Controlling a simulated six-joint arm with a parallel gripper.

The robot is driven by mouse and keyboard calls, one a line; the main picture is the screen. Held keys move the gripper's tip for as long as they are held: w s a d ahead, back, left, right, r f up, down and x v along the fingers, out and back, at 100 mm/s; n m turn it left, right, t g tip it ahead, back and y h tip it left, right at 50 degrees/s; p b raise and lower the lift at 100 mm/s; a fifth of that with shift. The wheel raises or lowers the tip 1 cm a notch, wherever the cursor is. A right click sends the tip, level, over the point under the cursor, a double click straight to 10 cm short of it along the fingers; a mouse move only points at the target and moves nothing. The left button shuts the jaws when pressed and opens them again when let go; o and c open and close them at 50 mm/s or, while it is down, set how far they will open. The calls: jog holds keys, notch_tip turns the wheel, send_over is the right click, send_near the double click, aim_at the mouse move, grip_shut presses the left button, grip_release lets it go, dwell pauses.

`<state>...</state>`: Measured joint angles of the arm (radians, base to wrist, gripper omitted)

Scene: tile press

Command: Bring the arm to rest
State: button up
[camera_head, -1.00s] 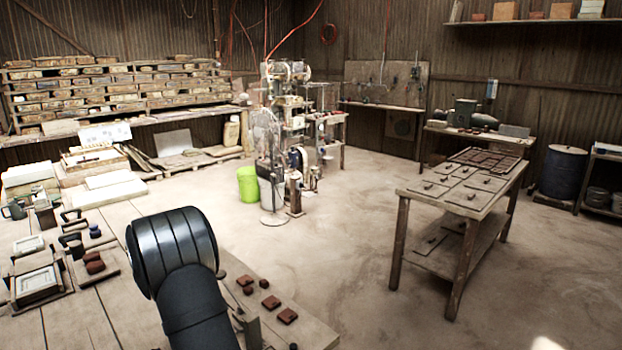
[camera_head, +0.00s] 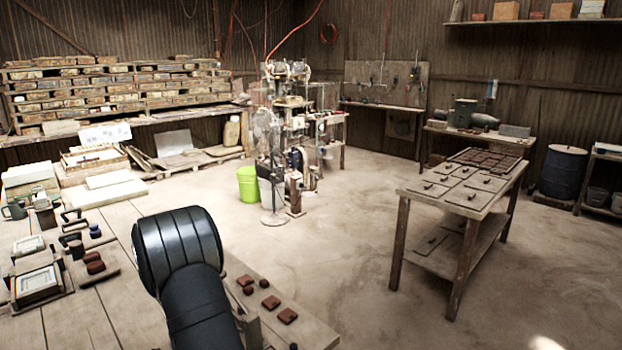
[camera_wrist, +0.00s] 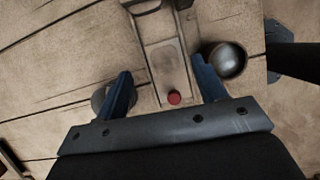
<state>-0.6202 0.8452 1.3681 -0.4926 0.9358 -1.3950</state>
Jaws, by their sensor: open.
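In the head view my arm rises from the bottom edge over the wooden table (camera_head: 85,320); the links hide part of the table and my gripper is not visible there. In the wrist view my gripper (camera_wrist: 165,88) is open. Its two blue fingers stand wide apart, with nothing held between them. Below the fingers a narrow tray-like piece (camera_wrist: 163,62) with a red round spot (camera_wrist: 174,97) lies on the planks. A dark metal bowl or ball (camera_wrist: 226,60) is beside the right finger. Another round grey thing is partly hidden behind the left finger.
Several brown clay pieces (camera_head: 270,302) lie on the table right of my arm. Tools and framed molds (camera_head: 38,283) lie at the left. A green bucket (camera_head: 247,184) stands on the floor beyond. A second table (camera_head: 415,187) is at the right, with open floor between.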

notch_tip(320, 180, down, 10)
jog(key=shift+r, duration=0.25)
jog(key=shift+v, duration=1.1)
